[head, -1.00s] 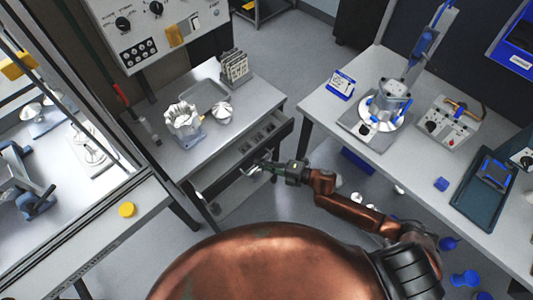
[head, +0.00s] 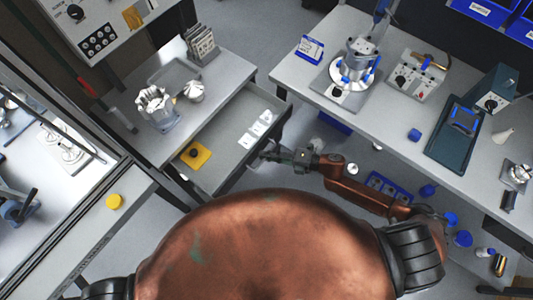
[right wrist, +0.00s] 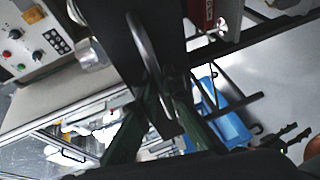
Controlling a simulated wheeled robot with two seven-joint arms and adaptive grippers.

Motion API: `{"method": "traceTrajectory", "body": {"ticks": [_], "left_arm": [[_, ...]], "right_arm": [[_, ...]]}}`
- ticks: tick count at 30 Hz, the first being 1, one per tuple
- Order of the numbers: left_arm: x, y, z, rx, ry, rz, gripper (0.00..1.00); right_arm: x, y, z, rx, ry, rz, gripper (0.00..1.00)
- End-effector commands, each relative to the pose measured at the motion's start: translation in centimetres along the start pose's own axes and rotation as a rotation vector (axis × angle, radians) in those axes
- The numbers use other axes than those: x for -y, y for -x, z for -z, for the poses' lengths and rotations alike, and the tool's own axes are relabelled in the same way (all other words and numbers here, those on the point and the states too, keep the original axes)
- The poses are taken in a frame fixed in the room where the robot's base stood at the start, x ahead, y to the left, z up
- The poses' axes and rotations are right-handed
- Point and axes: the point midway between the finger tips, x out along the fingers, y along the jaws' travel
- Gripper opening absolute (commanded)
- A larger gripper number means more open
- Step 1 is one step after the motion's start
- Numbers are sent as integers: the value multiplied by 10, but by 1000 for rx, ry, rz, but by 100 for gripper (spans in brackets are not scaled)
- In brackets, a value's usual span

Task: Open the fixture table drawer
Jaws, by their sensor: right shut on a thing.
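The fixture table (head: 150,95) stands left of centre in the head view. Its drawer (head: 225,130) is pulled well out, with its grey floor exposed. Inside lie a yellow piece with a dark knob (head: 195,154) and several white cards (head: 257,130). My right gripper (head: 270,155) is at the outside of the drawer front, shut on the handle. In the right wrist view a curved metal handle (right wrist: 146,45) runs down between my green-tinted fingers (right wrist: 158,105). The handle is too small to make out in the head view. My left gripper is not in view.
A workbench (head: 310,75) with instruments stands at right. Blue pieces (head: 390,188) lie on the floor beyond my right arm.

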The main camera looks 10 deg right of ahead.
Motion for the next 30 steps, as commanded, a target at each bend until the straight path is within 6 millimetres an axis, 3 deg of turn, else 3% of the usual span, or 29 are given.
{"method": "traceTrajectory", "body": {"ticks": [5,6,13,23,30], "left_arm": [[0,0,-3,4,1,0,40],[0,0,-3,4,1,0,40],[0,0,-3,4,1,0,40],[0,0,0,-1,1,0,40],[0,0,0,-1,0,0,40]], "right_arm": [[1,1,-2,4,0,2,0],[1,1,-2,4,0,2,9],[0,1,-1,3,0,1,25],[0,3,0,2,0,1,26],[2,39,-1,4,-1,5,26]]}}
